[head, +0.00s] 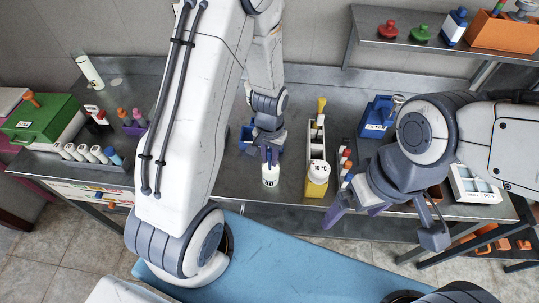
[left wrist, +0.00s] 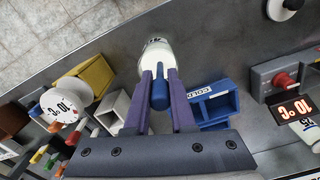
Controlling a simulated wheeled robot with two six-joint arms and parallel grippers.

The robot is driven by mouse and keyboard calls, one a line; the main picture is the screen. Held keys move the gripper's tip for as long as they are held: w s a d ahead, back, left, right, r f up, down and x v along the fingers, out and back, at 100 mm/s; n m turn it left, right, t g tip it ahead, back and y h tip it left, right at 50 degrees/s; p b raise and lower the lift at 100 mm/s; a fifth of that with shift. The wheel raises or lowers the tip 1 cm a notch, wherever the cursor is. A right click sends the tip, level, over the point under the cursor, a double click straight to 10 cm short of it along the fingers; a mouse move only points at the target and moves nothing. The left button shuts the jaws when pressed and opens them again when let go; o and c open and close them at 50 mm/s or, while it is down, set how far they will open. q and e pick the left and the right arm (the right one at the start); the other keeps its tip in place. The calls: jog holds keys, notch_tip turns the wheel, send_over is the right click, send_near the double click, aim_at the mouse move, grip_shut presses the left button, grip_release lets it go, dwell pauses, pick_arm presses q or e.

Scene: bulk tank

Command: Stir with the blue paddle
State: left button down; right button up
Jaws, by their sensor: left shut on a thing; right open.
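My left gripper (head: 270,160) is shut on a blue rounded piece, which looks like the handle of the blue paddle (left wrist: 159,95). The piece sits between its two purple fingers, directly over a white container (head: 270,176) with dark print on its front. The container also shows in the left wrist view (left wrist: 157,52), just beyond the fingertips. The paddle's lower end is hidden, so I cannot tell how deep it sits. My right gripper (head: 386,222) is open and empty, in front of the counter's right part, with its fingers spread wide.
A blue box marked COLD (left wrist: 214,105) stands beside the left gripper. A yellow and white holder with a round 10 °C dial (head: 318,172) is to its right. A green box (head: 42,120) and several tubes are at the left. A shelf (head: 400,45) hangs at the upper right.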

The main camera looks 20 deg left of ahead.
pick_arm(q)
jog(key=shift+d, duration=0.15)
jog(key=shift+r, duration=0.1)
notch_tip(320, 180, up, 11)
jog(key=p, duration=1)
jog(key=shift+r, duration=0.2)
jog(key=shift+f, duration=0.1)
dwell(0.5)
